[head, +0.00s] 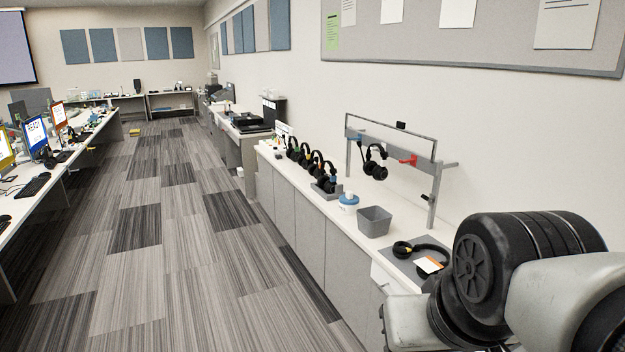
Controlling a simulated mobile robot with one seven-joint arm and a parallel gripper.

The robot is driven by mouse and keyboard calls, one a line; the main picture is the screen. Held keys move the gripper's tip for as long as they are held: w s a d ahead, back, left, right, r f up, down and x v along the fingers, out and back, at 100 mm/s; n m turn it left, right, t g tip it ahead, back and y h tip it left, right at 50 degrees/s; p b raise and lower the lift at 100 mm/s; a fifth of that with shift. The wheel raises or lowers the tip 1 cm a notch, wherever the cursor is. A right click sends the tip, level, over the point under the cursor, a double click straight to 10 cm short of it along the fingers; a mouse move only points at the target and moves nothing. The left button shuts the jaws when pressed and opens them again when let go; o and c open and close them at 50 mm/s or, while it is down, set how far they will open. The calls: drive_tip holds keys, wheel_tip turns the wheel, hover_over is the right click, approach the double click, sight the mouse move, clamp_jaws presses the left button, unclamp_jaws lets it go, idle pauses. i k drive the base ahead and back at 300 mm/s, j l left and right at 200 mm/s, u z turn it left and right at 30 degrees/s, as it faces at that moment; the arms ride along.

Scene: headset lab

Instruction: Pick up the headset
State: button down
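Several black headsets are in the head view, and I cannot tell which one the task means. One headset (403,250) lies on the white counter (385,238) at the right, partly under a white and orange card (429,265). Another headset (375,170) hangs from a grey metal frame (433,200) above the counter. A row of headsets (304,157) stands on the counter further back. My arm fills the lower right corner, close to the lying headset in the picture. My gripper's fingers do not show.
A grey bin (374,221) and a blue and white round container (349,200) stand on the counter left of the lying headset. A desk with monitors (38,136) runs along the left. The carpeted floor (180,240) between is clear.

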sight(326, 182)
drive_tip(key=z, duration=2.35)
drive_tip(key=l+z, duration=0.1)
drive_tip(key=l, duration=0.55)
drive_tip(key=l+u, duration=0.25)
drive_tip(key=l, duration=0.4)
drive_tip(key=u, duration=2.15)
drive_tip(key=i+j+u, duration=0.3)
drive_tip(key=i, duration=0.2)
drive_tip(key=i+j+u, duration=0.25)
drive_tip(key=i, duration=0.2)
drive_tip(key=i+u, duration=0.3)
drive_tip(key=i, duration=0.2)
